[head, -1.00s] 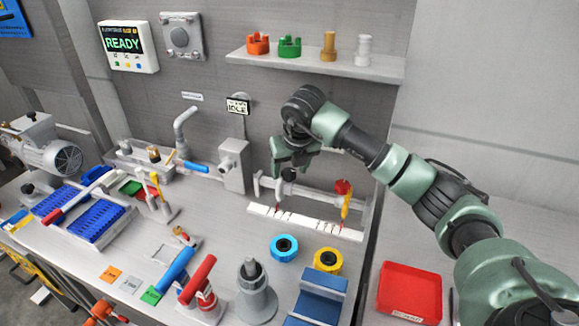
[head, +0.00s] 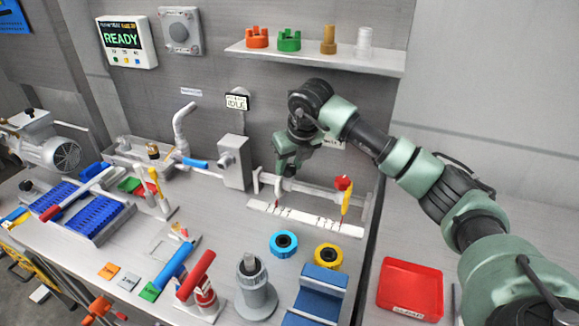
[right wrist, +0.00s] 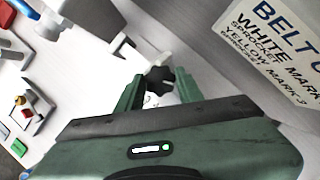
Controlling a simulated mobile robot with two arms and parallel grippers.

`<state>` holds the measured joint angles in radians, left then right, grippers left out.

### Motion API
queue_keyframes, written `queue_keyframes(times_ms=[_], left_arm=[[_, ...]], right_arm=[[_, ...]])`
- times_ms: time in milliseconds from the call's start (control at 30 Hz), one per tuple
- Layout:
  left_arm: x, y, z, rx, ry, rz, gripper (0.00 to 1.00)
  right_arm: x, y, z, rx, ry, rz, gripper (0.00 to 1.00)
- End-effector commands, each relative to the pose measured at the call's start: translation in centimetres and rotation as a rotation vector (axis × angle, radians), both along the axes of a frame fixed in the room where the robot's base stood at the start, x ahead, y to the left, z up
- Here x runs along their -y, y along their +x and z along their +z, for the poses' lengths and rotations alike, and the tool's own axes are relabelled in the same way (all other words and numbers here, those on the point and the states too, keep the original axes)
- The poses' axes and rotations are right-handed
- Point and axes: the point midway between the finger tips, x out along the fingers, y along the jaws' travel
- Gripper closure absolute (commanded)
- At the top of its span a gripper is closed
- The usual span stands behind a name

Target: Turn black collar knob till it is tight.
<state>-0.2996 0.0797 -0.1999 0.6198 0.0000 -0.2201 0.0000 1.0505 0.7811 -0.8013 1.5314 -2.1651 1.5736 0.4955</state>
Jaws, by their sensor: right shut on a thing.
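The black collar knob (right wrist: 158,78) is a lobed dark knob. In the right wrist view it sits between the two green fingers of my right gripper (right wrist: 158,90), which is shut on it. In the head view my right gripper (head: 284,178) points down at the pipe rail (head: 318,188) on the back of the bench, and it hides the knob there. How tight the knob is cannot be seen. My left gripper is not in view.
A white marked strip (head: 305,219) lies in front of the rail, with a red knob (head: 343,183) and yellow handle at its right. A grey box (head: 234,162) stands close on the left. Blue (head: 284,243) and yellow (head: 328,257) rings lie in front. A shelf (head: 318,58) hangs above.

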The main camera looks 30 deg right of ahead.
Motion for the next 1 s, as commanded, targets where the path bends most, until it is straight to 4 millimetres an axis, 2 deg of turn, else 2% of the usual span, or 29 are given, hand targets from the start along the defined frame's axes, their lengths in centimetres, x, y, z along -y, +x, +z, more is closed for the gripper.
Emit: queue_keyframes(times_ms=[233,600,1000], left_arm=[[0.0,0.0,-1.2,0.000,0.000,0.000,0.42],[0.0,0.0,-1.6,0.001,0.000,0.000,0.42],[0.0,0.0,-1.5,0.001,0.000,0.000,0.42]], right_arm=[[0.3,0.1,0.0,0.005,0.001,0.219,1.00],[0.4,0.2,0.2,0.005,0.001,0.546,1.00],[0.5,0.3,0.2,0.005,0.001,0.756,1.00]])
